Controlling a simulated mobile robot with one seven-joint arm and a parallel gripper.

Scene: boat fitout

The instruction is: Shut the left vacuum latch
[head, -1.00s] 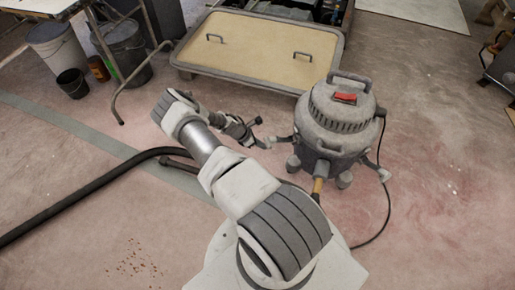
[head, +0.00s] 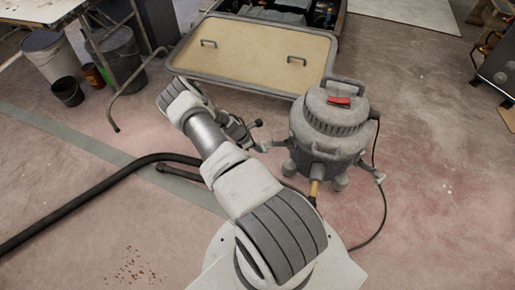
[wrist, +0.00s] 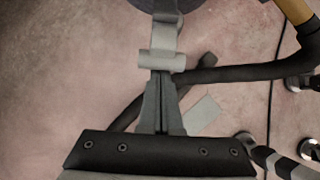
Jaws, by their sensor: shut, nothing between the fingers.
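The grey shop vacuum (head: 327,142) stands upright on the floor right of my arm. Its left latch (head: 273,145) sticks out from the drum's left side, swung open. In the wrist view the latch (wrist: 163,38) is a light grey strap with a wider crosspiece at its end, running down from the dark drum edge. My gripper (wrist: 161,76) is shut and empty, its fingertips right at that crosspiece; whether they touch cannot be told. In the head view my gripper (head: 246,131) is small and partly hidden by my arm. The right latch (head: 371,171) also sticks out.
A black hose (head: 90,193) runs across the floor at left and shows behind my fingers in the wrist view (wrist: 245,73). A black cord (head: 384,205) lies right of the vacuum. A framed tan panel (head: 255,50) lies behind. Open floor is at right.

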